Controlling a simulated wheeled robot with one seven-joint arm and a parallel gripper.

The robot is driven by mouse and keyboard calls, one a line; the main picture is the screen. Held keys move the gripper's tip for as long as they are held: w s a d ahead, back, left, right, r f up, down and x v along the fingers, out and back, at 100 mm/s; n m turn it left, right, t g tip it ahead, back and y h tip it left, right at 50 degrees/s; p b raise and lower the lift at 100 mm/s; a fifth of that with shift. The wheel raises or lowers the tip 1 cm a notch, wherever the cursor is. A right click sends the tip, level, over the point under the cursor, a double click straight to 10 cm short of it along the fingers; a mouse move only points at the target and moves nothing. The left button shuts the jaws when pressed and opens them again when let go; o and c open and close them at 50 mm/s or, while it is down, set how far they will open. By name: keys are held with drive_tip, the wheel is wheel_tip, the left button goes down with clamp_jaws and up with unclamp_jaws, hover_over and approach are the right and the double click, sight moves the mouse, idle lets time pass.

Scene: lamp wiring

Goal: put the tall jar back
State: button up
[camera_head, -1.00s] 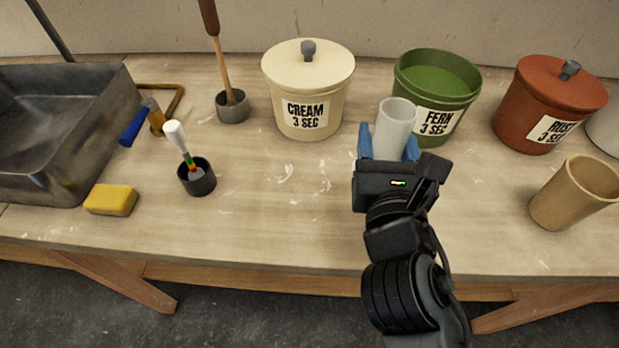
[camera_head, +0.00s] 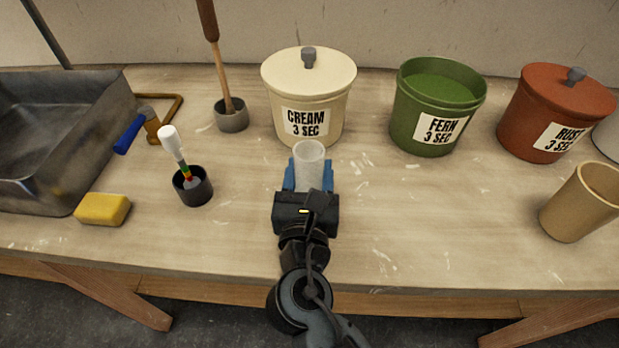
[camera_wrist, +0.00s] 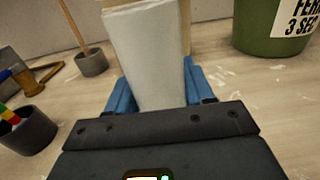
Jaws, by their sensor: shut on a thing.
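A tall pale grey-white jar (camera_head: 308,166) stands upright between the blue fingers of my gripper (camera_head: 308,178), in front of the cream bucket. My gripper is shut on it. In the wrist view the jar (camera_wrist: 148,55) rises between the blue fingers (camera_wrist: 155,92) and leans slightly in the picture. The jar's lower part is hidden by my gripper, so I cannot tell whether it touches the table.
The lidded cream bucket (camera_head: 308,100) is right behind the jar. The open green bucket (camera_head: 436,110), lidded rust bucket (camera_head: 552,115) and tan cup (camera_head: 578,205) stand to the right. A dark cup (camera_head: 193,187), yellow sponge (camera_head: 103,209) and metal tray (camera_head: 60,150) are left. Table between is clear.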

drive_tip(key=shift+f, duration=0.65)
drive_tip(key=shift+f, duration=0.15)
drive_tip(key=o, duration=1.3)
drive_tip(key=shift+c, duration=0.2)
drive_tip(key=shift+s, duration=0.15)
drive_tip(key=s, duration=0.6)
drive_tip(key=s+b, duration=0.1)
drive_tip(key=s, duration=0.4)
drive_tip(key=shift+s+a, duration=0.2)
drive_tip(key=shift+s, duration=0.15)
